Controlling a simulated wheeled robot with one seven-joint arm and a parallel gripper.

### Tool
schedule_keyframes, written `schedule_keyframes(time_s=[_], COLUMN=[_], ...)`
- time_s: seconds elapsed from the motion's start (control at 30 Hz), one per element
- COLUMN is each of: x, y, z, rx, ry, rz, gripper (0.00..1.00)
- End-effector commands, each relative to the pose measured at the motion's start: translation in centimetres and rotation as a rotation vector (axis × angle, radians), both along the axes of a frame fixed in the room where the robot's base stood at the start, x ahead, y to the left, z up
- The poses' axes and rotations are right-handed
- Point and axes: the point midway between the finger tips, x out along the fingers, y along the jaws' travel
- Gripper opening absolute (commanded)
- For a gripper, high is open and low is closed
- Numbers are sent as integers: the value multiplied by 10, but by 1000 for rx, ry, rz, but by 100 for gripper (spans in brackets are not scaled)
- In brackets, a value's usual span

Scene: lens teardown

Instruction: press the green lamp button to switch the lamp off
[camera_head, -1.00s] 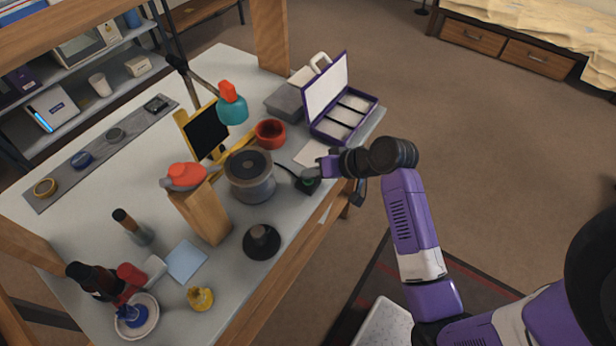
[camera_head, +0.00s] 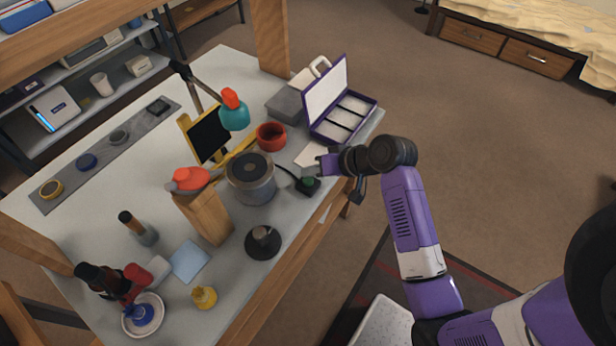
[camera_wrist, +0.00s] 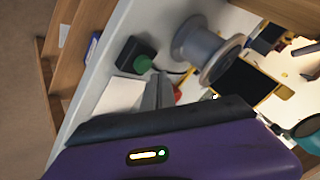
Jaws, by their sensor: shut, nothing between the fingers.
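The green lamp button (camera_wrist: 142,63) sits on a small black box (camera_wrist: 132,50), which in the head view (camera_head: 307,187) stands near the table's right edge with a dark cord. My gripper (camera_head: 322,164) is shut and empty, just above and beside the box. In the wrist view the closed fingers (camera_wrist: 160,88) point toward the button with a small apparent gap. The desk lamp has a teal shade (camera_head: 234,117) with an orange-red top on a jointed arm; its shade also shows in the wrist view (camera_wrist: 308,128). I cannot tell clearly whether it is lit.
A grey spool-like pot (camera_head: 252,180) stands left of the box. A red bowl (camera_head: 271,136), an open purple case (camera_head: 362,105) and a white card (camera_head: 312,152) lie behind. A wooden block (camera_head: 208,218) and a dark round stand (camera_head: 263,243) are nearer.

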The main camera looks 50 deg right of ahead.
Motion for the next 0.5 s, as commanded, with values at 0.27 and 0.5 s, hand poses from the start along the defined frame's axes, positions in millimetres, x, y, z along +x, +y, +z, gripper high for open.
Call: schedule_keyframes(time_s=[0.27, 0.5], x=[0, 0], y=[0, 0], z=[31, 50], rx=[0, 0], ry=[0, 0], rz=[0, 0], gripper=[0, 0])
